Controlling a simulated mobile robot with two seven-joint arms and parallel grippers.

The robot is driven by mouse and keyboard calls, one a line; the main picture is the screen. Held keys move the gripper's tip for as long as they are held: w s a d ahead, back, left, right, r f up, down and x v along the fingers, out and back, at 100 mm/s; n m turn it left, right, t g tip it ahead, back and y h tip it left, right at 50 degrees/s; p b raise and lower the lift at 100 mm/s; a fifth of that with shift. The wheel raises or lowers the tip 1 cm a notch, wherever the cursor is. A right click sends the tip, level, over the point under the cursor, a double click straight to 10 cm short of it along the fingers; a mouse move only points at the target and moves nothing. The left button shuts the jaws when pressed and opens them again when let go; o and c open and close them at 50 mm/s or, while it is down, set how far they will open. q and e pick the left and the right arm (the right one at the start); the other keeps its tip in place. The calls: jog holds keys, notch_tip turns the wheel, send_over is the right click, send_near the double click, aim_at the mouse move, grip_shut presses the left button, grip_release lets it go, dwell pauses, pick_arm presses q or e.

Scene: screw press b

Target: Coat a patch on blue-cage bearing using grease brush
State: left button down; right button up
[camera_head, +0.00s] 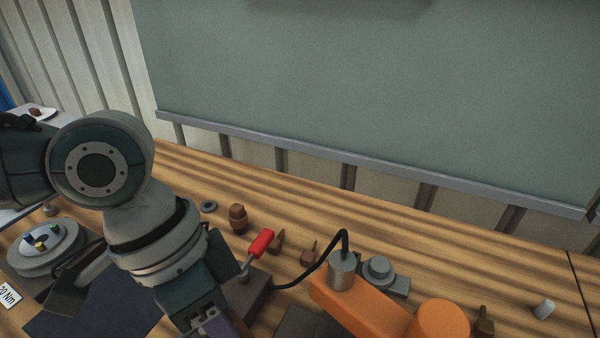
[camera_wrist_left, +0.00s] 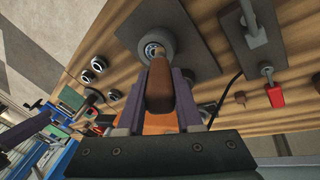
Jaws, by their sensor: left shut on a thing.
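My left gripper (camera_wrist_left: 160,88) is shut on a brown wooden handle (camera_wrist_left: 160,95), apparently the grease brush, seen in the left wrist view. In the head view my left gripper (camera_head: 212,322) reaches down at the bottom, partly cut off. The brush and this bearing are not clear there.
A red-handled clamp (camera_head: 261,243) stands just right of my left gripper. An orange machine (camera_head: 375,310) with a black cable is further right. Several small brown pieces, including one (camera_head: 238,218), lie behind. A round grey stand (camera_head: 45,247) is at left. The table's right side is mostly clear.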

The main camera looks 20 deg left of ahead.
pick_arm(q)
jog(key=shift+f+b, duration=0.45)
jog(key=shift+f, duration=0.2)
dwell(0.4)
jog(key=shift+d, duration=0.2)
jog(key=d+p, duration=0.1)
jog(key=d, duration=0.2)
jog(key=shift+s, duration=0.1)
jog(key=shift+d, duration=0.55)
jog(key=shift+a, duration=0.15)
jog(key=shift+a+r+p, duration=0.1)
jog(key=shift+a+p, duration=0.65)
jog(key=shift+a, duration=1.4)
